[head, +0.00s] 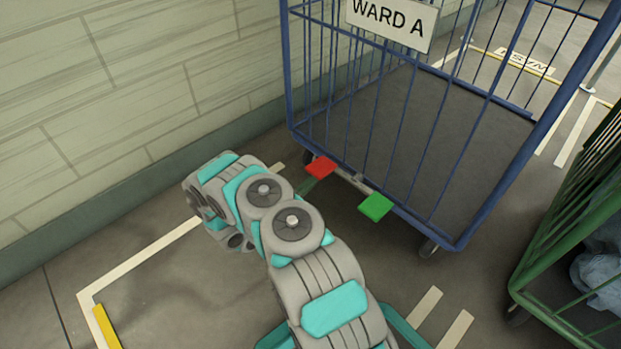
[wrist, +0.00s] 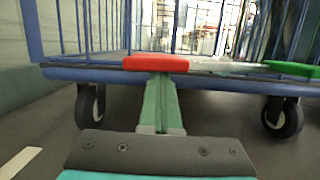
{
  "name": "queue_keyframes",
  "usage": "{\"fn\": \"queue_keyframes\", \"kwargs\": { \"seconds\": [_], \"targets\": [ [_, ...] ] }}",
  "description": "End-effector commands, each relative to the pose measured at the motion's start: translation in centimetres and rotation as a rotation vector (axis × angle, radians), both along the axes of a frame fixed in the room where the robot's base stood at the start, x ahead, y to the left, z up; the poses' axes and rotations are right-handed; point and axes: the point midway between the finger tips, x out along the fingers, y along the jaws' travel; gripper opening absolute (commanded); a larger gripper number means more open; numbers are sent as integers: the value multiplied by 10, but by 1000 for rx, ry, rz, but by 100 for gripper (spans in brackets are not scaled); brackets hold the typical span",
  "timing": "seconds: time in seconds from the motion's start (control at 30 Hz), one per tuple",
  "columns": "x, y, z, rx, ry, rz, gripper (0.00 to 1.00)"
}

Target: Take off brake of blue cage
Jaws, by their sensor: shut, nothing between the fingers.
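The blue cage (head: 448,125) stands by the wall with a "WARD A" sign (head: 392,19) on its front. A red pedal (head: 320,167) and a green pedal (head: 376,207) stick out from its lower front edge, joined by a pale bar. In the wrist view the red pedal (wrist: 156,63) is straight ahead and the green pedal (wrist: 292,68) is at the right edge. My gripper (wrist: 161,84) is shut and empty, its fingertips at the red pedal's underside. I cannot tell whether they touch.
Two casters (wrist: 91,106) (wrist: 282,118) show under the blue cage. A green cage (head: 560,250) with grey-blue cloth (head: 598,275) stands close on the right. The wall (head: 130,90) runs along the left. Floor in front of the blue cage is clear, with painted lines.

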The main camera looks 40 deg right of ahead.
Motion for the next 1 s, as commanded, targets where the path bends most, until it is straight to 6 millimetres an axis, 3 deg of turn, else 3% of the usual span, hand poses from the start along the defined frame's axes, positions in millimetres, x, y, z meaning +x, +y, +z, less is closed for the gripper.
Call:
{"fn": "queue_keyframes", "kwargs": {
  "seconds": [0.5, 1.0],
  "targets": [
    [-5, 0, 32, 22, -305, 0, 0],
    [-6, 0, 37, 27, -350, 0, 0]
  ]
}}
